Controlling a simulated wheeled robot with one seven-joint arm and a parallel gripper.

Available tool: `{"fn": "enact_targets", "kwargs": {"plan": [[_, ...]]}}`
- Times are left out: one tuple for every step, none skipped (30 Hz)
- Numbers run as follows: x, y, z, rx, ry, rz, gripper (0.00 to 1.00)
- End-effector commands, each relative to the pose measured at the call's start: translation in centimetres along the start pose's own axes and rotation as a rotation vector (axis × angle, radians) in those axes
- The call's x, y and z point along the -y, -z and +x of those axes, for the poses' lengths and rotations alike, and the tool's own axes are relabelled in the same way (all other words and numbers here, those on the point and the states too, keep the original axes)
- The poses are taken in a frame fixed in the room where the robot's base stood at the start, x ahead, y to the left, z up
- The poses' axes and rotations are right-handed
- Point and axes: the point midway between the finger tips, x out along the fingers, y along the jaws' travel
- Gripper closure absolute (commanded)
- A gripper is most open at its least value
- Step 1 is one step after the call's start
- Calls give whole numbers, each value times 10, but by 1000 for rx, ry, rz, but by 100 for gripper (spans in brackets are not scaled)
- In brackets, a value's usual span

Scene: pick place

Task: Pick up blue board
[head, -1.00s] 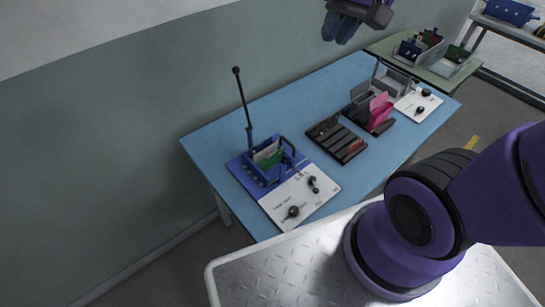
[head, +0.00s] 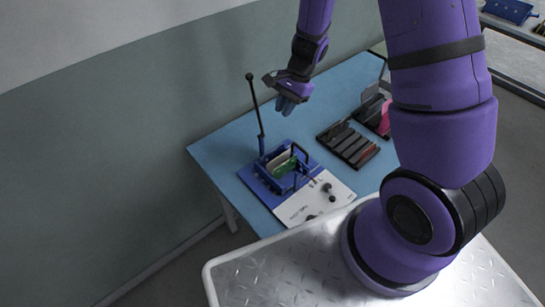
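On the blue table, a flat blue base (head: 257,184) carries a blue open-framed holder (head: 284,185). A green board and a pale one stand upright in the holder; the green board (head: 287,168) shows best. I cannot make out a separate blue board; the blue parts I see are the base and the holder. My gripper (head: 287,108) hangs above the table, behind and above the holder, fingers pointing down. It touches nothing that I can see. Its fingers look close together, and the gap between them is too small to judge.
A thin black post (head: 256,108) rises beside the holder, near my gripper. A white panel with black knobs (head: 318,203) lies in front. A dark slotted rack (head: 349,145) and a pink item (head: 385,122) stand to the right. My arm hides the table's far right.

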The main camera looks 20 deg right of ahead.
Motion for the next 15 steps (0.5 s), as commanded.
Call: {"fn": "enact_targets", "kwargs": {"plan": [[-3,8,15,2,-16,40,84],[-4,12,22,2,-22,61,84],[-6,16,30,1,-28,85,84],[-7,19,35,0,-32,101,84],[-8,22,40,-1,-35,115,84],[-9,25,45,-3,-40,130,84],[-10,26,48,-4,-42,139,84],[-10,28,50,-4,-44,147,84],[-11,29,53,-5,-46,155,84],[-12,30,56,-6,-47,159,84],[-12,30,59,-6,-48,161,84],[-12,31,64,-5,-49,165,84],[-13,31,68,-5,-50,165,84],[-13,31,72,-4,-50,165,84],[-13,31,78,-5,-50,166,84]]}}
